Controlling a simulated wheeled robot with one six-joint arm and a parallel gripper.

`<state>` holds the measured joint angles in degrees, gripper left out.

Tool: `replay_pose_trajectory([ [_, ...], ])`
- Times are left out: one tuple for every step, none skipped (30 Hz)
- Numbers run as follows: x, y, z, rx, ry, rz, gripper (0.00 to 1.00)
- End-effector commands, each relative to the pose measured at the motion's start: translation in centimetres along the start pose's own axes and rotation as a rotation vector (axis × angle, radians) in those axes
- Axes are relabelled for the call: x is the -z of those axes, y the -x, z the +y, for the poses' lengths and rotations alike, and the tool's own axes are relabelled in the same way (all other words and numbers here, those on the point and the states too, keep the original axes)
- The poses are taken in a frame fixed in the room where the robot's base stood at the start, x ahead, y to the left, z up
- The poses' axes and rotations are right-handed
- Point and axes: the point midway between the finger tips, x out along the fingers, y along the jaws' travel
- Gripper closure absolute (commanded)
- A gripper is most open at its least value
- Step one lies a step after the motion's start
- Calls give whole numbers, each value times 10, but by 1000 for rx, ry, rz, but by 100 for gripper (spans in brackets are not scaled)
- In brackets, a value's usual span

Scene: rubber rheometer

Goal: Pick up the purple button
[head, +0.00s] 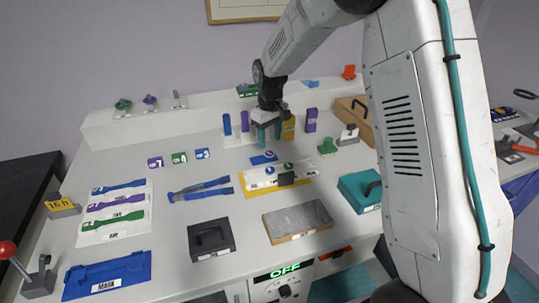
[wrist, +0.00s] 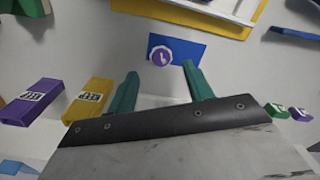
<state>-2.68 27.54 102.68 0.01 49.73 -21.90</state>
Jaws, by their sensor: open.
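The purple button (wrist: 161,56) is a small round disc with a white mark. It lies on a blue plate (wrist: 187,50) in the wrist view, just beyond and between my fingertips. In the head view it shows small on the blue plate (head: 258,160), in front of my gripper (head: 268,142). My gripper (wrist: 160,70) has teal fingers spread apart with nothing between them. It points down above the table, and the fingers appear apart from the button. The exact height above it cannot be told.
A yellow-edged board (head: 246,191) lies just in front of the plate. Purple (wrist: 32,101) and yellow (wrist: 87,100) blocks stand close by my gripper. A grey slab (head: 297,222), a black box (head: 210,240) and blue tongs (head: 200,189) lie nearer the front.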

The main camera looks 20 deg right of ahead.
Motion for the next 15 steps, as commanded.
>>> replay_pose_trajectory([
  [0, -5, -1, 1, 0, -2, 49],
  [0, -9, -1, 1, 0, -3, 49],
  [0, -15, -1, 1, 0, -3, 49],
  [0, -20, -2, 1, 0, -4, 49],
  [0, -25, -2, 2, 0, -4, 49],
  [1, -31, -2, 1, -1, -4, 49],
  [1, -36, -2, 1, -1, -4, 49],
  [0, -40, -2, 2, -1, -4, 49],
  [0, -44, -2, 1, -1, -3, 49],
  [1, -45, -2, 1, -1, -2, 49],
  [1, -46, -2, 0, -1, -1, 49],
  [1, -47, -2, 0, 0, 0, 49],
  [1, -47, -2, 0, 0, 0, 49],
  [1, -46, -2, 0, 0, 0, 49],
  [1, -46, -2, 0, 0, 0, 49],
])
